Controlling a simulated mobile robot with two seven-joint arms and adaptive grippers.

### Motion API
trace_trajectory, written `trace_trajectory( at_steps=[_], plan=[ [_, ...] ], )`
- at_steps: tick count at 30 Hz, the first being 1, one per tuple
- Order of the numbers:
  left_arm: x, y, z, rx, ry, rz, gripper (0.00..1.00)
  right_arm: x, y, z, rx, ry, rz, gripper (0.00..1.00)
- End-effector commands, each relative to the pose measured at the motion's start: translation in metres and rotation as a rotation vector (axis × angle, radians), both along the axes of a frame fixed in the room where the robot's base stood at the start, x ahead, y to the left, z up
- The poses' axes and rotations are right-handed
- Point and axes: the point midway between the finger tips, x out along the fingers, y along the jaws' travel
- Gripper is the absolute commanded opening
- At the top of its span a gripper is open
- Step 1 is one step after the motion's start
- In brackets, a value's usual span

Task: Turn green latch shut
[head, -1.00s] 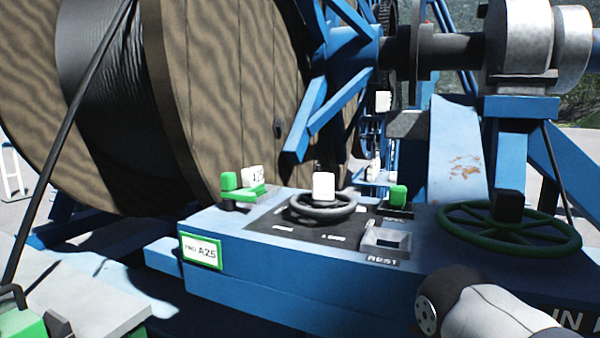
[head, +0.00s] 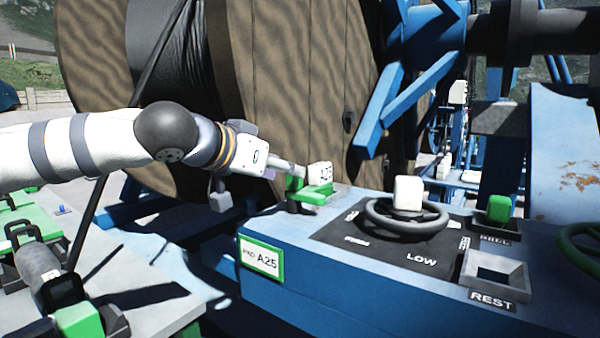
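My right gripper is out of view.
Right of the latch are a black handwheel with a white knob (head: 407,193), a green switch (head: 498,208) and an empty square socket marked REST (head: 497,270). A large wooden cable reel (head: 290,90) stands behind. A grey bench (head: 140,285) with green holders lies lower left.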

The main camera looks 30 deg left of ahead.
Motion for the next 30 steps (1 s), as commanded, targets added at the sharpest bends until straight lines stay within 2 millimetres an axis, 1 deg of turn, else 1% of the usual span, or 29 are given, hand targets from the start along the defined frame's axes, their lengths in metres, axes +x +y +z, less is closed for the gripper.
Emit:
trace_trajectory(
  at_steps=[1, 3, 6, 10, 16, 17, 18, 20, 21, 22, 23, 30],
  plan=[
    [0.01, -0.001, -0.003, 0.008, 0.001, 0.001, 0.43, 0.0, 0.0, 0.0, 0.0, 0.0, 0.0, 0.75],
    [0.021, -0.001, -0.008, 0.007, 0.001, 0.001, 0.43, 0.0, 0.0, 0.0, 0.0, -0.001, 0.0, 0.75],
    [0.036, -0.003, -0.02, 0.002, 0.009, 0.001, 0.43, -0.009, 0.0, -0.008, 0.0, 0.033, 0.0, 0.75],
    [0.042, -0.003, -0.021, 0.0, 0.006, 0.0, 0.43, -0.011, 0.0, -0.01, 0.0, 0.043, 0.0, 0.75],
    [0.042, -0.004, -0.017, 0.0, 0.0, 0.0, 0.43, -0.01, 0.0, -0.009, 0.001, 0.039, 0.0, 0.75],
    [0.041, -0.004, -0.017, 0.0, -0.001, 0.0, 0.41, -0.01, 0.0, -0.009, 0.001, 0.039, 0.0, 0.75],
    [0.041, -0.004, -0.017, 0.0, -0.001, 0.0, 0.32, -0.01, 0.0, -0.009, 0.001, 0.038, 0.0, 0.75],
    [0.041, -0.004, -0.017, 0.0, 0.0, 0.0, 0.18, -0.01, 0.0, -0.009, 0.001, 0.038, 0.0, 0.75],
    [0.041, -0.004, -0.017, 0.0, 0.0, 0.0, 0.09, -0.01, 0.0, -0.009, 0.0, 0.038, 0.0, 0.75],
    [0.041, -0.004, -0.017, 0.0, 0.0, 0.0, 0.03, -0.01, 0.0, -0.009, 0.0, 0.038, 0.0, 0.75],
    [0.041, -0.004, -0.017, 0.0, 0.0, 0.0, 0.0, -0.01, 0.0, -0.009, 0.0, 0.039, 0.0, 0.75],
    [0.041, -0.004, -0.017, 0.0, 0.0, 0.01, 0.0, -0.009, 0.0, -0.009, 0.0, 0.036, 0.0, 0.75]
  ],
)
